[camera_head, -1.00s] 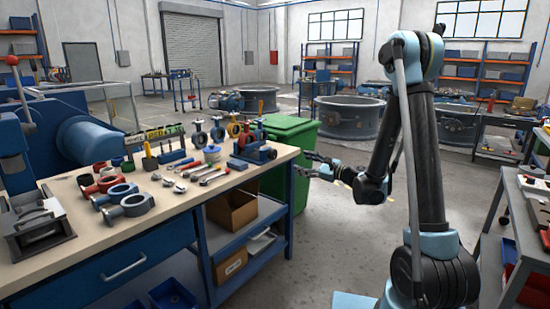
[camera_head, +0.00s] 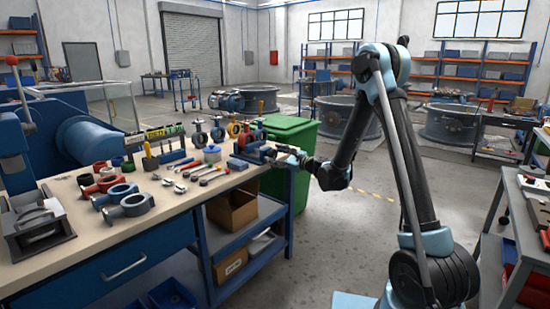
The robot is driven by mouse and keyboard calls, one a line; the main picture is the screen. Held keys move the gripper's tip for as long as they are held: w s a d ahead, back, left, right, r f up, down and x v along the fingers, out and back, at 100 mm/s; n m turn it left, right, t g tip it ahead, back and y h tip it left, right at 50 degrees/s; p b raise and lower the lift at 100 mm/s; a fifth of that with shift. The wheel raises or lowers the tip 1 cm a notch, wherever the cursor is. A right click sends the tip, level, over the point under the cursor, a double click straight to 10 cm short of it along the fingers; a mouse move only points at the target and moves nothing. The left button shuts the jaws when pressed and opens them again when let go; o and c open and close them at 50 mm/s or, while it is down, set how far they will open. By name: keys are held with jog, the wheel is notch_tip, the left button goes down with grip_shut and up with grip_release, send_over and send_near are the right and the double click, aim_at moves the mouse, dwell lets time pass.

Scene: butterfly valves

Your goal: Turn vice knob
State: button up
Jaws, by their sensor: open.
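A small blue vice (camera_head: 250,147) stands at the right end of the workbench (camera_head: 170,203), near its corner. Its knob is too small to make out and lies partly behind or among my fingers. My gripper (camera_head: 284,155) is at the right side of the vice, around bench-top height, with its fingers pointing left toward it. The fingers are open. I cannot tell whether they touch the knob or stand around it.
Several wrenches, pliers and screwdrivers lie on the bench, with ring-shaped valve parts (camera_head: 130,204) toward the front. A green bin (camera_head: 298,140) stands just behind the bench corner. A grey cart (camera_head: 528,215) is at the right. The floor between is open.

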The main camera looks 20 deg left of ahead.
jog(key=shift+w+a, duration=0.2)
jog(key=shift+a, duration=0.35)
jog(key=c, duration=1.1)
jog(key=shift+n, duration=0.4)
jog(key=shift+s, duration=0.1)
jog(key=o, duration=1.1)
jog(key=shift+d, duration=0.1)
